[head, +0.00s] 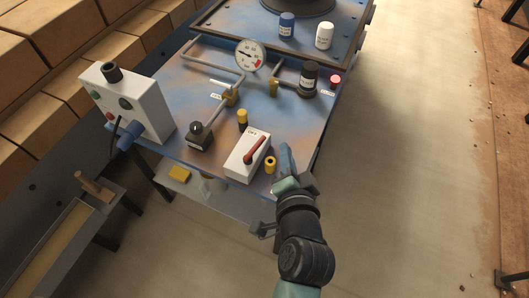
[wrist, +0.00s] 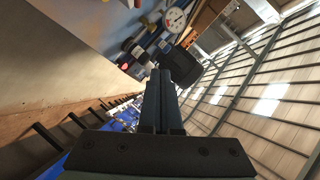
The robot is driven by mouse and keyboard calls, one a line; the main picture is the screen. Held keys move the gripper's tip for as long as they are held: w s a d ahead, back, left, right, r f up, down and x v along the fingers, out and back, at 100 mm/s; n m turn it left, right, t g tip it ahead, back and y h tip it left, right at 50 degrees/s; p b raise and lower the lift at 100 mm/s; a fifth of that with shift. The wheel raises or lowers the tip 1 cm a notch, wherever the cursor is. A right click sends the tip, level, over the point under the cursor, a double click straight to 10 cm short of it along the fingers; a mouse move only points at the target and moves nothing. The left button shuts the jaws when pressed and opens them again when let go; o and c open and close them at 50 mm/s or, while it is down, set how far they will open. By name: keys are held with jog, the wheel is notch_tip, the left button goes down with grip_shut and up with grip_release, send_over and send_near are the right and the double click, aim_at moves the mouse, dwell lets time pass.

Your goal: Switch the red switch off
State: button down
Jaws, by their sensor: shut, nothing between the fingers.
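The red switch is a red lever (head: 256,147) on a white box (head: 241,161) with small dark lettering, near the front right of the blue worktable. The lever lies slanted across the box face, its upper right end near the lettering. My gripper (head: 284,148) is just right of the box, apart from the lever, with its fingers together and empty. In the wrist view my gripper (wrist: 159,78) shows as two dark fingers side by side. I cannot make out the red lever in the wrist view.
A yellow-topped cylinder (head: 270,163) stands between the box and my gripper. Another yellow cylinder (head: 242,117) and a black-knobbed valve (head: 198,136) stand nearby. A gauge (head: 251,56) and a red button (head: 335,79) are farther back. Floor right of the table is clear.

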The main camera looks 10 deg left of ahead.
notch_tip(320, 180, down, 6)
jog(key=s+m+g, duration=0.1)
jog(key=s, duration=0.1)
jog(key=b, duration=0.2)
send_near(262, 142)
jog(key=w+d, duration=0.2)
jog(key=w, duration=0.1)
jog(key=a, duration=0.1)
jog(key=w+a+f, duration=0.1)
jog(key=a, duration=0.1)
jog(key=shift+w+f, duration=0.3)
jog(key=shift+w, duration=0.05)
jog(key=shift+w+a+f, duration=0.15)
jog(key=shift+a+f, duration=0.1)
jog(key=shift+a, duration=0.1)
jog(key=shift+w, duration=0.1)
